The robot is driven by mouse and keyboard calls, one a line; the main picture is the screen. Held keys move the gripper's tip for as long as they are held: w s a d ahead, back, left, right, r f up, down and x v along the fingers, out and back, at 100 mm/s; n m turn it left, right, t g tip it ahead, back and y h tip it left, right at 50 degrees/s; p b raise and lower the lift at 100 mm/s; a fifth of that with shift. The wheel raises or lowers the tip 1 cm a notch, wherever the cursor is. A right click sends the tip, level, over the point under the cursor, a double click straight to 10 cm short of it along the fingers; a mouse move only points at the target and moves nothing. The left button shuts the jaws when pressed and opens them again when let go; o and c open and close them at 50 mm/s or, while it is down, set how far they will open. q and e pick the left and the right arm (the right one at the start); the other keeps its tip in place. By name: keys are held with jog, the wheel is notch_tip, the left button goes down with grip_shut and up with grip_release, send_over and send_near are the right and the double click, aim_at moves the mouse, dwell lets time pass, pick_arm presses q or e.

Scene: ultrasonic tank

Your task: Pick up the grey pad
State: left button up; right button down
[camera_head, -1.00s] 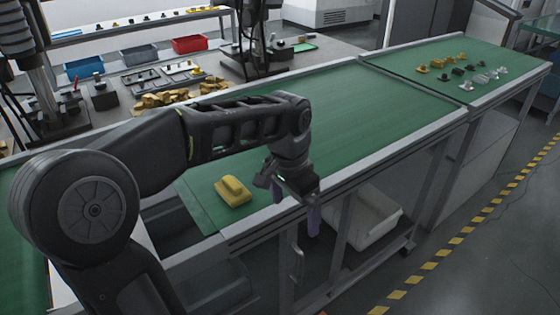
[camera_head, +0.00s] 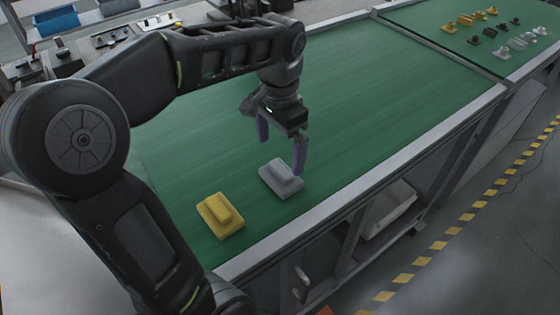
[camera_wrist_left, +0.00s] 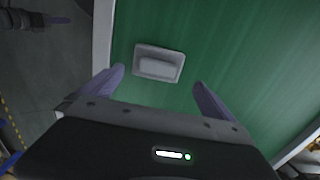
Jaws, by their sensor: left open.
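The grey pad (camera_head: 281,179) lies flat on the green belt, to the right of a similar yellow pad (camera_head: 220,215). In the left wrist view the grey pad (camera_wrist_left: 159,63) lies ahead of and between the spread fingers (camera_wrist_left: 157,82), clear of both.
The green belt (camera_head: 370,110) is clear beyond the gripper. Several small yellow, black and grey parts (camera_head: 495,30) stand on the far belt section. A metal rail (camera_head: 330,208) edges the belt's near side. A blue bin (camera_head: 56,20) sits at the back left.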

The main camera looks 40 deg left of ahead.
aim_at(281, 168)
pick_arm(q)
jog(key=shift+s+d, duration=0.1)
jog(key=shift+f, duration=1.3)
jog(key=shift+d+f+p, duration=0.1)
jog(key=shift+f+p, duration=0.6)
jog(key=shift+f, duration=1.9)
jog(key=c, duration=1.1)
jog(key=shift+r, duration=0.15)
notch_tip(281, 168, up, 10)
jog(key=shift+f+b, duration=0.1)
jog(key=shift+b, duration=0.4)
